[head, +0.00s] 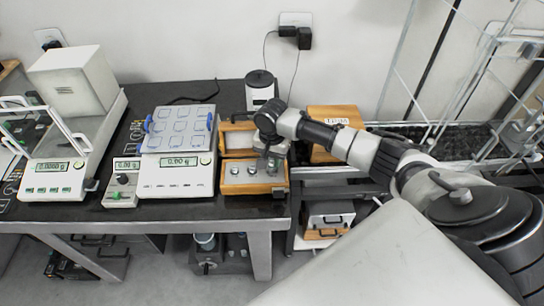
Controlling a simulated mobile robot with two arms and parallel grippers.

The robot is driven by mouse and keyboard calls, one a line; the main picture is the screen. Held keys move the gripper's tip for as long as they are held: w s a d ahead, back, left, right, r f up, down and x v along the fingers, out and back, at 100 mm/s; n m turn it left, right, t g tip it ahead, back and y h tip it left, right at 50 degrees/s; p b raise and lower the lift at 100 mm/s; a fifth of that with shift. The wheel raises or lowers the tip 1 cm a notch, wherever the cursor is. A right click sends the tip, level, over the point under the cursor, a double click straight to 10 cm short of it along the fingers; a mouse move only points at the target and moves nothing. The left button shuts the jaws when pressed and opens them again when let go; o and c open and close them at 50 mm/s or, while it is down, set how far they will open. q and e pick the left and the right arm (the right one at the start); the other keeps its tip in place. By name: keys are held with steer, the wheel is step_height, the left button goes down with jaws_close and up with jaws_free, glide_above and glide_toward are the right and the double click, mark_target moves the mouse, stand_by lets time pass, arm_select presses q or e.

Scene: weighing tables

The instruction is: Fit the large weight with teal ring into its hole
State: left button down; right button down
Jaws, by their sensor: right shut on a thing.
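An open wooden weight box (232,188) sits near the front edge of the dark table. Several small metal weights stand in its grey insert. My right gripper (270,158) points down over the back right part of this box. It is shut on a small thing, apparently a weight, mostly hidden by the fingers. I cannot make out a teal ring at this size. Whether the held weight touches the insert or hangs above its hole cannot be told. My left gripper is not in view.
A balance (178,180) with a tray of square pads stands left of the box. A small grey device (122,190) and a glass-doored balance (62,180) are further left. A dark-lidded container (260,92) stands behind. Another wooden box (335,118) lies behind my right arm.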

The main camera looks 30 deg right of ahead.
steer(key=shift+f, duration=0.45)
stand_by(0.5)
steer(key=shift+f+b, duration=0.5)
steer(key=shift+f, duration=0.55)
steer(key=c, duration=0.8)
jaws_free()
steer(key=shift+r, duration=0.1)
